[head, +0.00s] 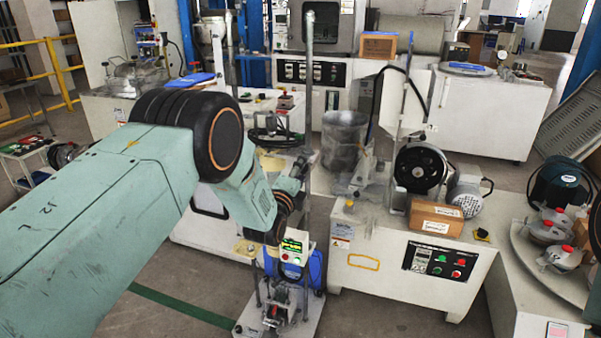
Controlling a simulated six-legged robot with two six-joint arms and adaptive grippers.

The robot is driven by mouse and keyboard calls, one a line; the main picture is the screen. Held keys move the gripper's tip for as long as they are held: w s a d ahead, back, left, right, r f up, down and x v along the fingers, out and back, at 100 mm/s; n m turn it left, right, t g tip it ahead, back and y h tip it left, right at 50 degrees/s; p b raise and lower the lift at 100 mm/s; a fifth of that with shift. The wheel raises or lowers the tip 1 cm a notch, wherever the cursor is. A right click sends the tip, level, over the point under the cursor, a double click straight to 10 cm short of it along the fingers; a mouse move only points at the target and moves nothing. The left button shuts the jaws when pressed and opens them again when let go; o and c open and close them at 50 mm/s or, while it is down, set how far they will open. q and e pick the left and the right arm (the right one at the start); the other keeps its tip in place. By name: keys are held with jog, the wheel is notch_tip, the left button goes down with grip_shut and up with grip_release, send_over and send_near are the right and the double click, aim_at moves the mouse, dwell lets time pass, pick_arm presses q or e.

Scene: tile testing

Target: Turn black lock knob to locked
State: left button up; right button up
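I cannot make out a black lock knob for certain. A white machine cabinet (360,265) at centre right has a dark control panel (440,262) with red and green buttons and small dark controls. A small black part on a yellow base (482,235) sits at its top right corner. My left arm comes in from the left and ends near the middle, left of this cabinet and apart from the panel. My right gripper is not in view.
A cardboard box (436,217), black wheel (420,167) and motor (467,196) sit on the cabinet. A round table with jars (560,258) is at right. Floor is clear in front.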

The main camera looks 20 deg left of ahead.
pick_arm(q)
jog(key=shift+s, duration=0.1)
jog(key=s, duration=1.1)
jog(key=shift+s+a+f, duration=0.15)
jog(key=shift+s+f, duration=0.1)
jog(key=shift+s, duration=0.15)
